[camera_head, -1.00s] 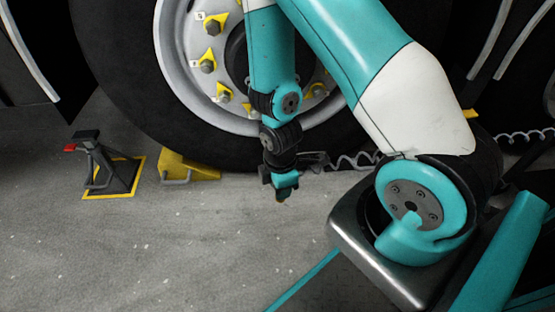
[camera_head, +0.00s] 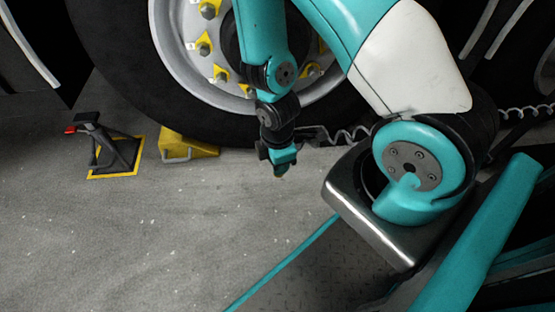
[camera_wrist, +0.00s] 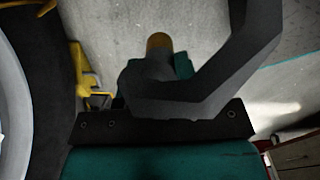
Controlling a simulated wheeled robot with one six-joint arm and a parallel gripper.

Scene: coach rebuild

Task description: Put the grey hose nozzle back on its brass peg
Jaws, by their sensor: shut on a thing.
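My gripper (camera_head: 281,165) hangs pointing down, a little above the floor in front of the big wheel. It is shut on the grey hose nozzle, whose dark bent body (camera_wrist: 250,55) fills the upper right of the wrist view. A brass-coloured tip (camera_wrist: 158,41) shows beyond the jaws, and a small orange end shows below the gripper in the head view. A dark coiled hose (camera_head: 350,134) runs off to the right behind my arm. The jaw contact is mostly hidden. I cannot make out the brass peg in either view.
The wheel's tyre (camera_head: 120,75) and its bolts with yellow pointers stand just behind my arm. A yellow wheel chock (camera_head: 188,146) and a dark jack stand (camera_head: 110,150) on a yellow-edged base are to the left. The concrete floor (camera_head: 140,240) in front is clear.

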